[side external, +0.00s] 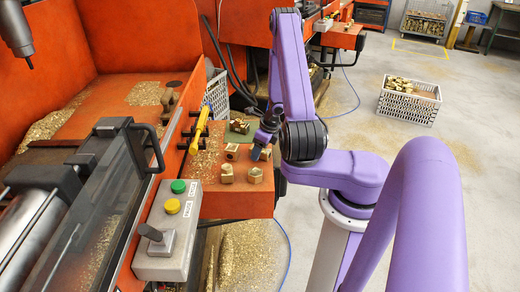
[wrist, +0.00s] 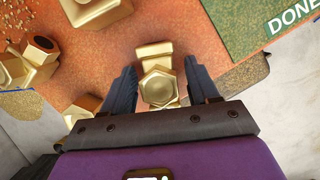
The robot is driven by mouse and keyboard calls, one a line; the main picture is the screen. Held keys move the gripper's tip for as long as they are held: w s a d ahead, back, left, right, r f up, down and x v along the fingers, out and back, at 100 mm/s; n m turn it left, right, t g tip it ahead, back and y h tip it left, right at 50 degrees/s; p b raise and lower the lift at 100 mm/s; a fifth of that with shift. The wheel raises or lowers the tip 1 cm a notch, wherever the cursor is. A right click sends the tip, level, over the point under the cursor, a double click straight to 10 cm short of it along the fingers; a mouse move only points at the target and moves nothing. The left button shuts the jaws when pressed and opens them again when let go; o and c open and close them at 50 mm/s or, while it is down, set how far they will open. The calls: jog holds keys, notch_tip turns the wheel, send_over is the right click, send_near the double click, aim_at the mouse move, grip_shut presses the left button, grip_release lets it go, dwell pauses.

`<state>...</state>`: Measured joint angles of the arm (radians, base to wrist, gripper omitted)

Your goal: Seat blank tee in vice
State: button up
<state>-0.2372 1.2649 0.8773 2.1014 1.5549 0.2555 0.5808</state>
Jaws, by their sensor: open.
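My gripper (side external: 262,140) hangs over the orange shelf at the machine's front. In the wrist view my gripper (wrist: 160,78) is open, with its two dark fingers on either side of a brass tee (wrist: 158,85). The tee has a hexagonal end facing the camera and a collar behind it; I cannot tell whether the fingers touch it. Other brass tees lie close by, one at the upper left (wrist: 95,8) and one at the lower left (wrist: 80,108). A brownish clamp-like block (side external: 169,96) sits on the machine bed and may be the vice.
A green mat marked DONE (wrist: 262,25) lies at the upper right in the wrist view. A tee with a dark bore (wrist: 38,50) lies left. A yellow-handled tool (side external: 199,128), a button box (side external: 170,225) and a clear guard (side external: 110,190) stand left of the shelf tees.

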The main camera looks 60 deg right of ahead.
grip_shut()
jog(key=shift+r, duration=3.55)
jog(key=shift+w+a+n, duration=0.3)
jog(key=shift+w+n, duration=0.1)
jog(key=shift+n, duration=0.1)
jog(key=w+a+r+n+g, duration=0.1)
jog(key=a+r+n+g, duration=0.2)
jog(key=a+n, duration=0.8)
jog(key=w+a+r+n+g, duration=0.1)
jog(key=a+r+n+g, duration=0.2)
jog(key=a+n, duration=0.8)
jog(key=n, duration=1.3)
jog(key=shift+w+a+r+g, duration=0.15)
jog(key=shift+a+g, duration=0.25)
